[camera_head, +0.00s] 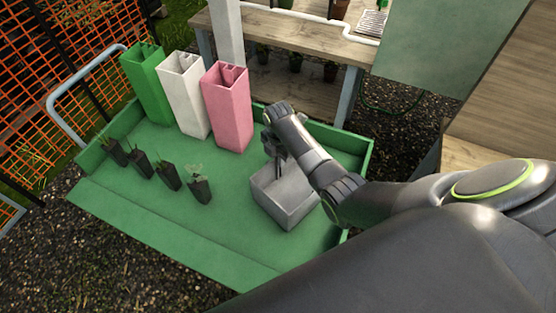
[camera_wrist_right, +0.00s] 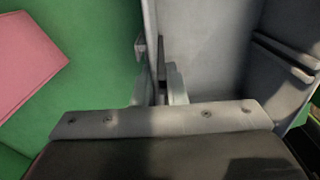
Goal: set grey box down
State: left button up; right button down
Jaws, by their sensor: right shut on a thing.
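The grey box (camera_head: 285,196) is an open-topped box at the right part of the green tray (camera_head: 235,240), below and right of the pink tube. My right gripper (camera_head: 279,165) is at the box's upper edge and shut on its wall. In the right wrist view the grey box (camera_wrist_right: 210,50) fills the right side, and the fingers (camera_wrist_right: 160,88) pinch its near wall. Whether the box's underside touches the tray floor cannot be told. My left gripper is not in view.
Green (camera_head: 147,85), white (camera_head: 185,95) and pink (camera_head: 228,108) upright square tubes stand along the tray's back. Several small black plant pots (camera_head: 168,177) stand at the left. The tray floor between pots and box is clear. A wooden bench (camera_head: 295,30) stands behind.

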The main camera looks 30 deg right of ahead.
jog(key=shift+f, duration=0.6)
jog(key=shift+f, duration=0.15)
jog(key=c, duration=1.5)
grip_release()
notch_tip(320, 180, up, 12)
jog(key=shift+r+p, duration=0.2)
jog(key=shift+p, duration=0.2)
